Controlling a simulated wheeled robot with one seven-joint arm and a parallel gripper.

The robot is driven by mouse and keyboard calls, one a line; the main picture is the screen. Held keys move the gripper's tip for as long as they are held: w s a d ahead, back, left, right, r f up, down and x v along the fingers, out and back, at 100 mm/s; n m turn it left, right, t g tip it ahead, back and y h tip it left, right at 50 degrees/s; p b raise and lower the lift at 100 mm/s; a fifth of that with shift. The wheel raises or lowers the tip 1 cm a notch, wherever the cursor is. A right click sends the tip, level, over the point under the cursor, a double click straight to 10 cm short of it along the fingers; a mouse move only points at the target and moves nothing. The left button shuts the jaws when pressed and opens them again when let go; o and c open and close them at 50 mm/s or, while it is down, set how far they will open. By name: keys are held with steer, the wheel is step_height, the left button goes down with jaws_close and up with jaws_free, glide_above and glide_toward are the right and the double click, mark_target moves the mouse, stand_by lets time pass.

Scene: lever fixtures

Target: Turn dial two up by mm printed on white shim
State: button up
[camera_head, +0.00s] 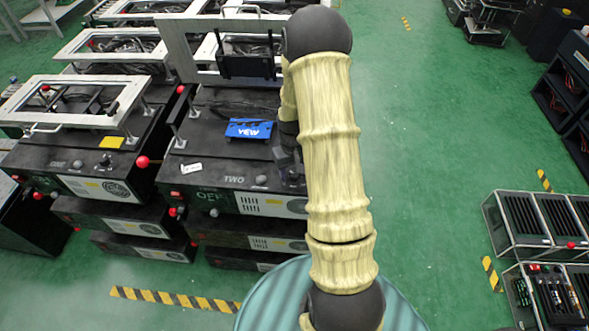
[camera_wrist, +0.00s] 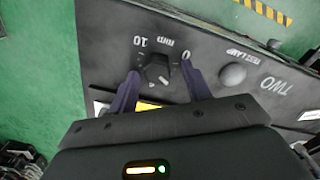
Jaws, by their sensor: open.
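Dial two is a dark knob (camera_wrist: 157,72) on the black top of the station marked TWO (camera_head: 240,179). In the wrist view its scale appears upside down, with 10 at its left and 0 at its right. My gripper (camera_wrist: 160,70) is open, with one finger on each side of the knob; I cannot tell whether they touch it. In the head view my arm and gripper hide this dial. A small white shim (camera_head: 191,167) lies on station two's top, left of my gripper; its print is too small to read.
A blue plate reading YEW (camera_head: 248,129) stands on station two. A grey lamp dome (camera_wrist: 232,75) is beside the dial. Station ONE (camera_head: 70,155) stands to the left, with a red-knobbed lever (camera_head: 142,162) near the gap.

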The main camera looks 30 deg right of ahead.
steer(key=c, duration=1)
steer(key=shift+d+r+m, duration=0.1)
steer(key=shift+m, duration=0.4)
steer(key=m+p, duration=0.1)
steer(key=m, duration=0.3)
steer(key=shift+d, duration=0.15)
steer(key=m+p, duration=0.1)
steer(key=m, duration=0.5)
steer(key=shift+s+d+m, duration=0.1)
steer(key=shift+d+m, duration=0.05)
steer(key=shift+m, duration=0.15)
steer(key=o, duration=1)
